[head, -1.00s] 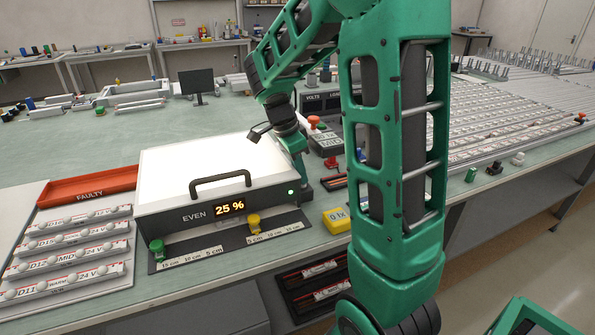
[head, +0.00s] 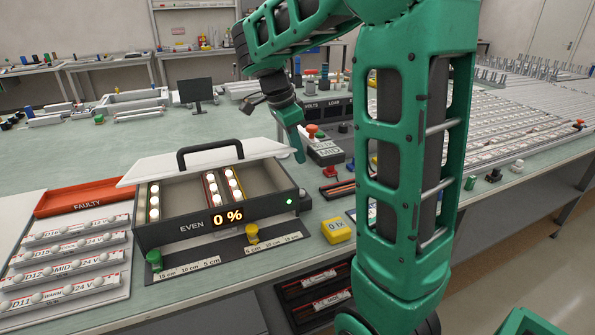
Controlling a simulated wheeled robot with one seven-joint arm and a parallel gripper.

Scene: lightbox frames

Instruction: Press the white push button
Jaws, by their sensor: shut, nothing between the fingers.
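A small white button-like piece (head: 303,192) sits beside the right front corner of the lightbox (head: 185,232). Another white button-like piece (head: 518,162) stands far right near the bench edge. I cannot tell from the picture alone which one the task names. My gripper (head: 300,158) is shut and empty, pointing down above and behind the first white piece, apart from it. The lightbox lid (head: 195,162) is raised, showing rows of lit white lamps inside. Its display (head: 228,217) reads 0 %, and a green light glows beside it.
A green knob (head: 154,260) and a yellow knob (head: 252,234) stand on the scale in front of the box. A red FAULTY tray (head: 80,197) is at left. My arm hides part of the bench.

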